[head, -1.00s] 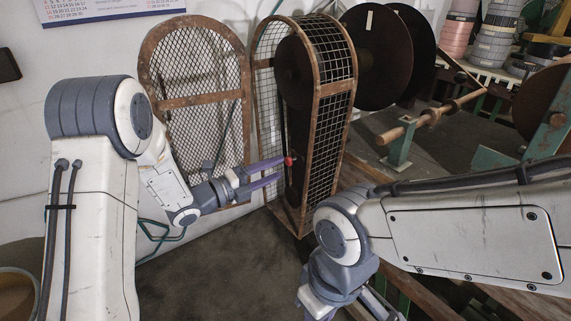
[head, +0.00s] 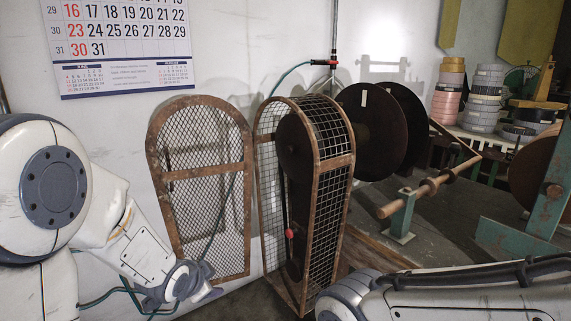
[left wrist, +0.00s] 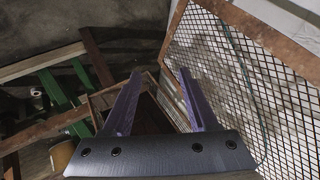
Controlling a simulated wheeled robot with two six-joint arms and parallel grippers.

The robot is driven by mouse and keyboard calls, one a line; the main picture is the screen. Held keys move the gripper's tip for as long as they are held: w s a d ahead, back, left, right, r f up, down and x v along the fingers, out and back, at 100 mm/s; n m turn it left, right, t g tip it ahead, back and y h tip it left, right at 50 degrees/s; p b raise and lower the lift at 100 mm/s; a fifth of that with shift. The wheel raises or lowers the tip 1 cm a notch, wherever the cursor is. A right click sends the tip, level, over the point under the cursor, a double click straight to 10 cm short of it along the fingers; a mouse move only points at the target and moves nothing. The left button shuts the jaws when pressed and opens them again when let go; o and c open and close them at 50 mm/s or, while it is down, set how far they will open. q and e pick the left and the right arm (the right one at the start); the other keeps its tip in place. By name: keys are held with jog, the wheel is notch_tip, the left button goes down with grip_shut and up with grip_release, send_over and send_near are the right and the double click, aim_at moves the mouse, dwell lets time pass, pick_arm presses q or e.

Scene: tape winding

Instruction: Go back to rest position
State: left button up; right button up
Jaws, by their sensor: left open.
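My left gripper (head: 208,292) is low in the head view, in front of the lower part of a mesh cover (head: 202,180) that leans against the wall. In the left wrist view its two purple fingers (left wrist: 160,95) are spread apart with nothing between them. The mesh panel (left wrist: 245,80) fills the right side of that view, near the right-hand finger. My right arm (head: 470,290) crosses the lower right of the head view; its gripper is out of frame.
A rusty mesh belt guard (head: 335,190) stands beside the cover, with a red knob (head: 289,233) inside. Dark discs (head: 362,130) and a wooden roller (head: 425,192) are to its right. Tape rolls (head: 450,95) stand behind. A calendar (head: 115,40) hangs on the wall.

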pick_arm(q)
jog(key=s+f+n+g, duration=0.2)
jog(key=s+n+g, duration=0.4)
jog(key=s+n, duration=0.7)
jog(key=s+d+r+m+g, duration=0.1)
jog(key=s+d+r+m, duration=0.2)
jog(key=s+d+m, duration=0.35)
jog(key=s+d+r+m+g, duration=0.2)
jog(key=s+d+r+m, duration=0.15)
jog(key=s+d, duration=0.5)
notch_tip(320, 180, up, 25)
jog(key=a+p, duration=0.2)
jog(key=p, duration=2.3)
jog(key=shift+s+p, duration=0.4)
jog(key=shift+s, duration=0.05)
